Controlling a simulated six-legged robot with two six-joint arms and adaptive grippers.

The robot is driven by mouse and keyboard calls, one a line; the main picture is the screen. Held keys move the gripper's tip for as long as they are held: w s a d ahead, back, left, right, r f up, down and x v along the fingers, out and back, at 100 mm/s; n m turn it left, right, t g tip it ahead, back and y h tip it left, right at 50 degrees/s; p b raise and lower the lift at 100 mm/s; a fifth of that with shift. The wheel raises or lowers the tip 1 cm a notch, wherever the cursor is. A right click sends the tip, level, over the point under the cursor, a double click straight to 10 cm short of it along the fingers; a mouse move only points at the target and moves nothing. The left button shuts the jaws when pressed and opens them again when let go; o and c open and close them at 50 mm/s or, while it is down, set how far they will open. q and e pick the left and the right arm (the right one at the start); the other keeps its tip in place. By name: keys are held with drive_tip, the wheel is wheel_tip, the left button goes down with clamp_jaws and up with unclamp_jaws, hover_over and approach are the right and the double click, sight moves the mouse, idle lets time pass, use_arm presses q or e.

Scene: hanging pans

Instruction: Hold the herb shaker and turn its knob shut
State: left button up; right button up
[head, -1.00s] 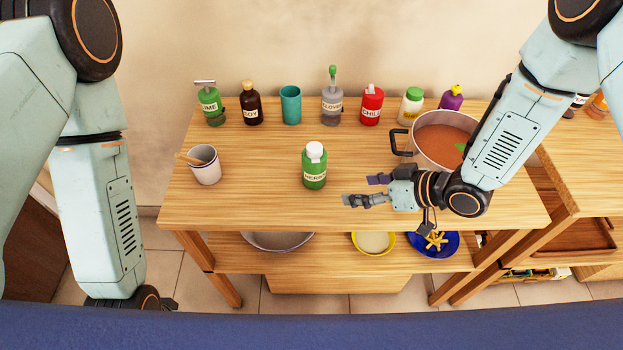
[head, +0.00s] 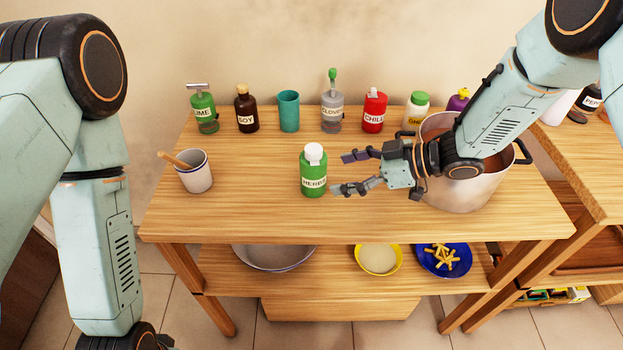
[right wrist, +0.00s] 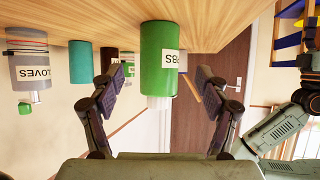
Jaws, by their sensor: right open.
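The herb shaker (head: 313,180), a green bottle with a white knob (head: 315,152) on top, stands upright on the table, left of centre. My right gripper (head: 342,173) is open and empty just right of the shaker, its fingers pointing left towards it. In the right wrist view, which looks upside down, the shaker (right wrist: 158,55) with its white knob (right wrist: 160,102) appears between the two spread fingers. It does not look gripped. My left arm hangs at the left of the head view, and its gripper is out of the picture.
A large pot (head: 462,192) stands under my right forearm. A cup with a wooden stick (head: 196,176) stands at the left. Several bottles and a teal cup (head: 289,112) line the back. The tabletop in front of the shaker (head: 300,222) is clear.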

sight(318, 177)
drive_tip(key=b+x, duration=0.2)
drive_tip(key=x, duration=0.1)
drive_tip(key=shift+a+f, duration=0.15)
drive_tip(key=shift+f, duration=0.2)
drive_tip(key=shift+w+a+f, duration=0.15)
drive_tip(key=shift+a, duration=0.2)
drive_tip(key=shift+b+x, duration=0.55)
drive_tip(key=shift+x, duration=0.8)
use_arm(q)
wheel_tip(318, 177, down, 4)
drive_tip(key=shift+r, duration=0.15)
use_arm(e)
drive_tip(key=shift+a, duration=0.1)
drive_tip(key=c, duration=1.2)
